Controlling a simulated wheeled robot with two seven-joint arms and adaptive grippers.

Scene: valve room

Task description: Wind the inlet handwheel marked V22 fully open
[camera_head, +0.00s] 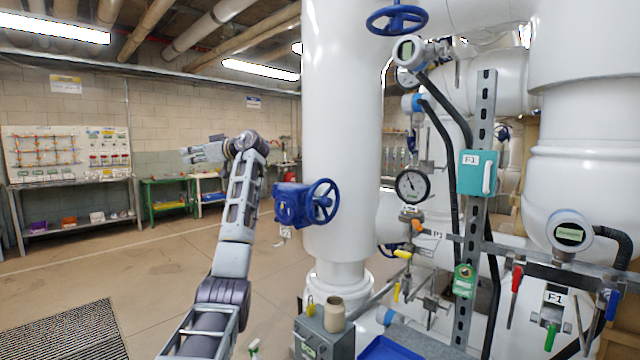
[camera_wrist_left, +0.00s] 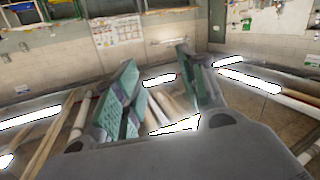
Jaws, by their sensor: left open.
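A blue handwheel (camera_head: 323,201) on a blue gearbox (camera_head: 291,204) sticks out from the thick white vertical pipe (camera_head: 342,130). A small pale tag (camera_head: 286,232) hangs below the gearbox; its lettering is too small to read, so I cannot tell whether this is V22. Another blue handwheel (camera_head: 397,17) sits at the top. My left gripper (camera_head: 193,154) is raised left of the gearbox, pointing left, away from the wheels and touching nothing. In the left wrist view its fingers (camera_wrist_left: 155,58) are spread and empty. My right gripper is not in view.
A teal box (camera_head: 478,173), a dial gauge (camera_head: 412,186) and coloured levers crowd the right. A grey box (camera_head: 324,338) with a beige cup (camera_head: 334,314) stands low in front. A green table (camera_head: 168,194) stands at the back left. The floor at left is open.

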